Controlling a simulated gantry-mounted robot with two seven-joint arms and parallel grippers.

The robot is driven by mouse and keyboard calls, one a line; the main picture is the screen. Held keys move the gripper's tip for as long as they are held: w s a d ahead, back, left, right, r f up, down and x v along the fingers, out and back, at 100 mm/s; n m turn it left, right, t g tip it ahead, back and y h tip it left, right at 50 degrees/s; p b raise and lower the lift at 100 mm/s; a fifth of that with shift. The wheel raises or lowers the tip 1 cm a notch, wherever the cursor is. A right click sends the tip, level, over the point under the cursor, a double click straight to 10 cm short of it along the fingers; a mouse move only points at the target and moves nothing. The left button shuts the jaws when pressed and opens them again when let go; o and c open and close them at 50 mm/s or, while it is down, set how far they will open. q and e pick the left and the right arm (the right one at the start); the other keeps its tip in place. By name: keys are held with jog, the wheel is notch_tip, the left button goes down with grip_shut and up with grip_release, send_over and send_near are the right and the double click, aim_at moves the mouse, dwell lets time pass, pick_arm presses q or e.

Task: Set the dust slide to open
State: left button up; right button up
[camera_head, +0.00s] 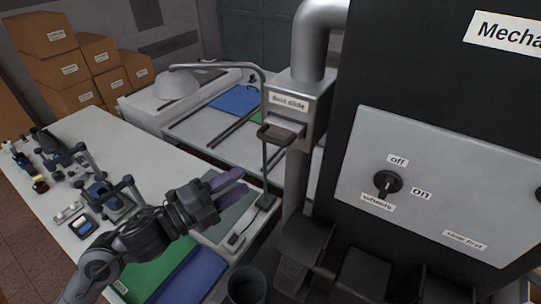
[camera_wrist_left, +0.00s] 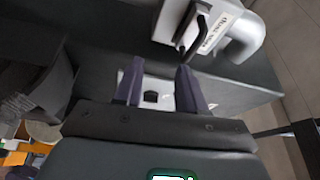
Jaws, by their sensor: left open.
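The dust slide (camera_head: 297,112) is a grey metal box with a "dust slide" label, below a thick bent duct pipe. A dark handle (camera_head: 277,134) sticks out of its front side. In the left wrist view the labelled dust slide (camera_wrist_left: 232,22) is at the upper right, with its dark handle (camera_wrist_left: 190,36) beyond the fingertips. My left gripper (camera_head: 243,181) is open and empty, with purple-grey fingers. It appears below and left of the handle, apart from it. Its fingers also show in the left wrist view (camera_wrist_left: 160,68). My right gripper is not in view.
A thin lamp arm (camera_head: 264,92) stands close to the handle. A dark machine with a grey switch panel (camera_head: 440,185) fills the right side. A white bench (camera_head: 110,150) with tools and green and blue mats lies left. Cardboard boxes (camera_head: 48,42) are stacked behind.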

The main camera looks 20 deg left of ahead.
aim_at(271, 140)
pick_arm(q)
jog(key=w+d+r+m, duration=0.1)
jog(key=w+r, duration=0.1)
jog(key=w, duration=0.1)
jog(key=w+d+r+p, duration=0.1)
jog(key=w+r, duration=0.1)
jog(key=w+d+r+m+h+p, duration=0.1)
jog(key=w+d+r, duration=0.1)
jog(key=w, duration=0.1)
jog(key=shift+w+r+m, duration=0.3)
jog(key=shift+w+d+p, duration=0.35)
jog(key=shift+w, duration=0.1)
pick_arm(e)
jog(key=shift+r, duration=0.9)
pick_arm(q)
grip_shut()
